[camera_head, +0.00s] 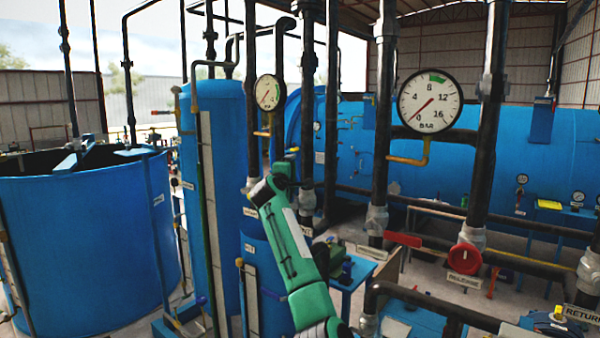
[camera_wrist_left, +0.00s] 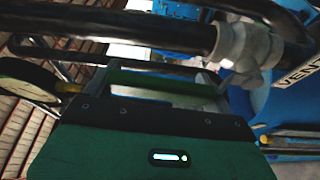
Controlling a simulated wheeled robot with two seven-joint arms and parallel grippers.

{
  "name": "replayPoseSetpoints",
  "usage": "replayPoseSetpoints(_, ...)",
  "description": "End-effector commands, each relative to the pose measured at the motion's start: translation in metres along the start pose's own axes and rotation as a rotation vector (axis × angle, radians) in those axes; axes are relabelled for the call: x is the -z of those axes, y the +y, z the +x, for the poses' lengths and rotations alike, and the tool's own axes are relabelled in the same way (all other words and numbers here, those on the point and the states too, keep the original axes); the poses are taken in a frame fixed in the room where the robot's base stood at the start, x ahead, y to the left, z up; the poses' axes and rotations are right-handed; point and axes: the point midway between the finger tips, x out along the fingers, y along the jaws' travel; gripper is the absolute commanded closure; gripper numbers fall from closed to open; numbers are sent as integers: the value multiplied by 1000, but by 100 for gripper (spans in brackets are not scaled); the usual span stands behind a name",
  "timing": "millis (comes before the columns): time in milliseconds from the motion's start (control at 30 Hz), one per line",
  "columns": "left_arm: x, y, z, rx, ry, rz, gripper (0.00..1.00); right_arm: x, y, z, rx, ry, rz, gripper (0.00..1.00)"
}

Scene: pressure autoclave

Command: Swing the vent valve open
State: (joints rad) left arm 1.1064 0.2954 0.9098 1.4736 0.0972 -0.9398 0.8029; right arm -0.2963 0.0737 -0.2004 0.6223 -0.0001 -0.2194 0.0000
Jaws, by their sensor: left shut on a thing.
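My left gripper (camera_head: 283,168) is raised at the upright pipes in the middle of the head view, at the end of my green arm. The grey vent valve body (camera_wrist_left: 240,48) sits on a dark pipe just beyond the fingers. A white VENT label (camera_wrist_left: 298,74) shows at the right. In the head view my gripper and arm hide most of the valve and handle, so the handle's angle is unclear. My right gripper is out of view.
A large pressure gauge (camera_head: 430,101) and a smaller one (camera_head: 268,93) hang by the pipes. A red handwheel (camera_head: 464,258) stands at right above a RELEASE label (camera_head: 463,281). Blue tanks (camera_head: 85,235) fill the left. Dark upright pipes (camera_head: 382,110) crowd the arm.

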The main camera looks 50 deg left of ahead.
Motion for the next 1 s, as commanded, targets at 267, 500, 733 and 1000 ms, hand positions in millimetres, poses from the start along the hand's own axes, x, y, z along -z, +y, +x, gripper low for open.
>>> replayPoseSetpoints(267, 6, 1, 0, 15, -1, -47, 55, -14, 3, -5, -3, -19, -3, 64)
replayPoseSetpoints(500, 6, 1, 0, 16, 0, -52, 55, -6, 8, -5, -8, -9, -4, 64)
replayPoseSetpoints(733, 7, 1, 0, 16, 0, -51, 5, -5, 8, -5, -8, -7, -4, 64)
replayPoseSetpoints(1000, 6, -1, 0, 18, 0, -49, 5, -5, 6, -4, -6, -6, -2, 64)
